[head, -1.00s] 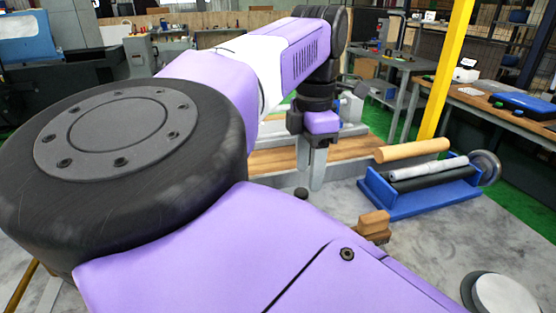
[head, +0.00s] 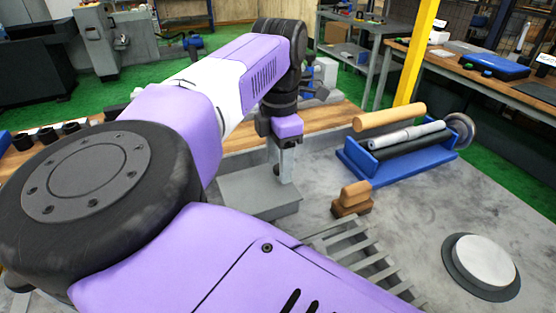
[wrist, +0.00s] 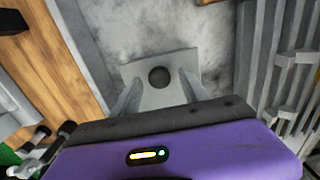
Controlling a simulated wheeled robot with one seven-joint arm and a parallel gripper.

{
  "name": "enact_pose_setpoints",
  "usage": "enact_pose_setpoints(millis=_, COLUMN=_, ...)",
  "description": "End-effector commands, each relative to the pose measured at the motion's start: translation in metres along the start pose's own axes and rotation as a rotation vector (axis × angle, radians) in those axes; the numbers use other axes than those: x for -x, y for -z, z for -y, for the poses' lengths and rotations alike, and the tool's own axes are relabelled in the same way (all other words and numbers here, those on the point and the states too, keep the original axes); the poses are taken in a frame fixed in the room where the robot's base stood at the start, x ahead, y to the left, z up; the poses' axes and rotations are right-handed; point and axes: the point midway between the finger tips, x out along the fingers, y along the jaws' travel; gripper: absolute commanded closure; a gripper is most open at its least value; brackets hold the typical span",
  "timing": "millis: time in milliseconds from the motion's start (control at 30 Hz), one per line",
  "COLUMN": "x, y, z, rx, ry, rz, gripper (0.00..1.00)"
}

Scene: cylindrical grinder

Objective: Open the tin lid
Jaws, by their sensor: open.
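A grey rectangular box (head: 240,190), which looks like the tin, stands on the bench below my gripper (head: 287,178) in the head view. In the wrist view my gripper (wrist: 160,88) points down with its two grey fingers apart. A dark round knob (wrist: 159,76) on a light grey flat top (wrist: 150,62), probably the lid, shows between the fingertips. I cannot tell whether the fingers touch the knob. The knob is hidden in the head view, and no gap under the lid can be made out.
A slatted grey rack (head: 365,255) and small wooden blocks (head: 352,198) are right of the box. A blue cradle (head: 420,158) holds rollers behind them. A white-topped round piece (head: 486,258) stands at right. Bare bench (head: 430,205) lies between.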

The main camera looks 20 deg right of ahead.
Motion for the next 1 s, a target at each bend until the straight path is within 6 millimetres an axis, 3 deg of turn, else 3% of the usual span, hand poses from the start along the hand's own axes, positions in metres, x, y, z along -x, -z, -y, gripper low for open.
enact_pose_setpoints(millis=233, x=-0.0006, y=0.0001, z=-0.0001, rx=0.0, ry=0.0, rz=0.0, gripper=0.5)
enact_pose_setpoints(millis=500, x=-0.0004, y=0.0001, z=0.0, rx=0.0, ry=0.0, rz=0.0, gripper=1.0)
enact_pose_setpoints(millis=1000, x=-0.0002, y=0.0, z=0.0003, rx=-0.001, ry=0.001, rz=-0.001, gripper=1.0)
